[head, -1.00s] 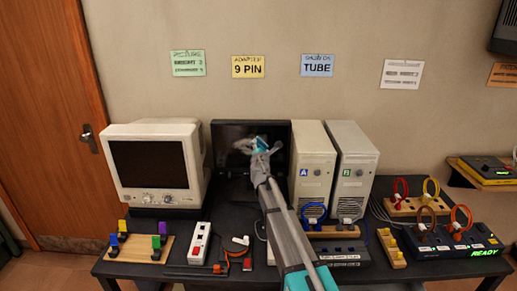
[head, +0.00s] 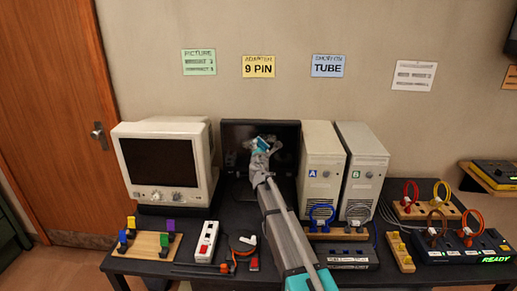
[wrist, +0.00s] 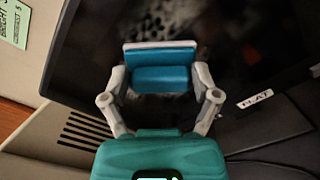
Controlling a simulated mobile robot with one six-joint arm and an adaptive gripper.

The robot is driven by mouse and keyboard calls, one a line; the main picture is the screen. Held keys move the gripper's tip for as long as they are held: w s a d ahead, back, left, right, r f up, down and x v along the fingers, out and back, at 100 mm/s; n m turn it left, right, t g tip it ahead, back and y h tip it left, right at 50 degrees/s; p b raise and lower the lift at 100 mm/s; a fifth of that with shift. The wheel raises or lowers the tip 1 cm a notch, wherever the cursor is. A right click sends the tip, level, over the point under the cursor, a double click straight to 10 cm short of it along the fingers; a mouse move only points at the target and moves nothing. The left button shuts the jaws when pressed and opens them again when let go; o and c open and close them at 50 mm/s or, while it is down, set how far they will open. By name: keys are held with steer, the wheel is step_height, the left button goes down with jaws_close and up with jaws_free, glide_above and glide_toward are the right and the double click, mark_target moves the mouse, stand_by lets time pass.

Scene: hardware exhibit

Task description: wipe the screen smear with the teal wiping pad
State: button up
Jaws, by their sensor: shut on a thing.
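The teal wiping pad (wrist: 160,79), with a pale backing edge, is held between the fingers of my gripper (wrist: 160,88). In the head view the pad (head: 265,145) shows at the end of my gripper (head: 262,152), in front of the dark flat screen (head: 236,133). In the wrist view a mottled grey smear (wrist: 120,27) shows on the dark screen (wrist: 85,70), beyond the pad's upper edge. The pad and fingers hide part of the screen. I cannot tell whether the pad touches the glass.
A beige CRT monitor (head: 165,160) stands left of the flat screen, and two beige towers (head: 320,165) (head: 362,170) stand close on its right. A power strip (head: 207,242), peg boards (head: 150,246) and cables crowd the black table's front. A "FLAT" label (wrist: 255,98) is on the screen's lower frame.

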mark_target(244, 138)
steer(key=shift+a, duration=0.1)
steer(key=shift+w+a, duration=0.2)
steer(key=shift+a, duration=1.6)
steer(key=shift+a, duration=1.9)
steer(key=shift+r, duration=0.15)
steer(key=shift+r+p, duration=0.85)
steer(key=shift+p, duration=0.15)
